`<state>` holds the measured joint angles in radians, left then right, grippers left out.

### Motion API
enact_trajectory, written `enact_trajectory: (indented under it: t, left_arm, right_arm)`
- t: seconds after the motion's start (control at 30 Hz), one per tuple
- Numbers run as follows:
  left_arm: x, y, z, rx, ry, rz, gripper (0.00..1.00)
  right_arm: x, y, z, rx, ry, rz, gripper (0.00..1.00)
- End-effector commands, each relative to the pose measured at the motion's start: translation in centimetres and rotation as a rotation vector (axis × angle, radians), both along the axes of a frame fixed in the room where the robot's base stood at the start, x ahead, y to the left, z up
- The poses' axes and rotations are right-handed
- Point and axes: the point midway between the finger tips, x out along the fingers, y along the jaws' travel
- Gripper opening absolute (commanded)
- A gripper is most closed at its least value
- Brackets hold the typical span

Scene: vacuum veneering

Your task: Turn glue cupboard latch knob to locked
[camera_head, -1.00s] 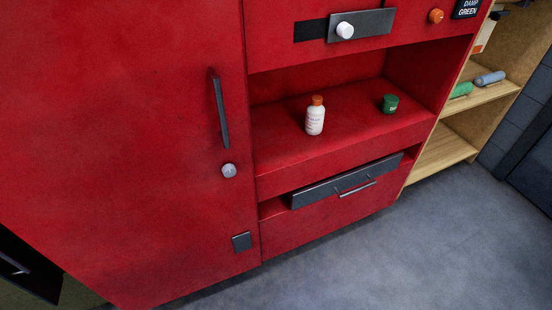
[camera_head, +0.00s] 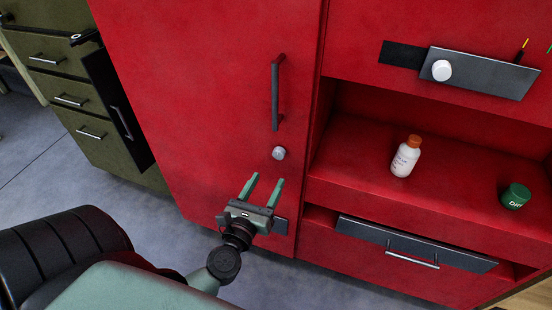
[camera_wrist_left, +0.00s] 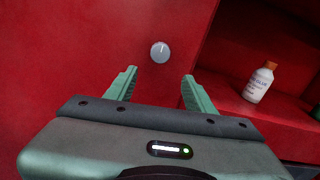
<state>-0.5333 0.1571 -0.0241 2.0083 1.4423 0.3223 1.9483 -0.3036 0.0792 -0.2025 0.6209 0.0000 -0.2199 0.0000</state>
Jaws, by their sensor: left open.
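The red glue cupboard door (camera_head: 220,90) has a dark vertical handle (camera_head: 276,92) with a small round grey latch knob (camera_head: 279,153) below it. In the left wrist view the knob (camera_wrist_left: 160,52) carries a pale mark pointing roughly upward. My left gripper (camera_head: 263,184) is open and empty, its green fingers pointing up toward the knob from below. In the left wrist view the knob lies beyond and between the fingertips (camera_wrist_left: 160,78), apart from them. My right gripper is not in view.
A white bottle with an orange cap (camera_head: 405,156) and a green jar (camera_head: 515,196) stand on the red open shelf to the right. A dark drawer front (camera_head: 400,248) is below. Olive drawers (camera_head: 75,100) stand at the left. Grey floor is clear between.

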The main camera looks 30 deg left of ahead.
Motion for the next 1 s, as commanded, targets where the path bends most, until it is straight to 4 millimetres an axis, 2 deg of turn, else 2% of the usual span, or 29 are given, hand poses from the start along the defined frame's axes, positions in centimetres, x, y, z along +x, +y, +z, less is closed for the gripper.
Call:
enact_trajectory:
  t: [0.03,0.13,0.4,0.6,0.93,0.97,1.0]
  left_arm:
    - [0.0,0.2,0.9,-0.045,-0.023,0.008,0.54]
    - [0.7,0.5,1.7,-0.086,-0.043,0.015,0.54]
    - [4.9,1.5,1.8,-0.085,-0.043,0.014,0.54]
    - [7.0,2.0,1.5,-0.085,-0.040,0.014,0.54]
    - [7.5,2.1,1.4,-0.083,-0.038,0.014,0.54]
    - [7.5,2.1,1.4,-0.083,-0.038,0.014,0.51]
    - [7.5,2.1,1.4,-0.083,-0.038,0.013,0.40]
  right_arm:
    - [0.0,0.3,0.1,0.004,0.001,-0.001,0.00]
    - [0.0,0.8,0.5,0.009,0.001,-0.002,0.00]
    - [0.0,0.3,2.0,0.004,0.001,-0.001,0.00]
    - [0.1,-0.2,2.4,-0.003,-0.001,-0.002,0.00]
    - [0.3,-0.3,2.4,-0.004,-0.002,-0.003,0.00]
    - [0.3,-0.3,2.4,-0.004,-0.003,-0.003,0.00]
    - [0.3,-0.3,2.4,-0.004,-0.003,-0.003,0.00]
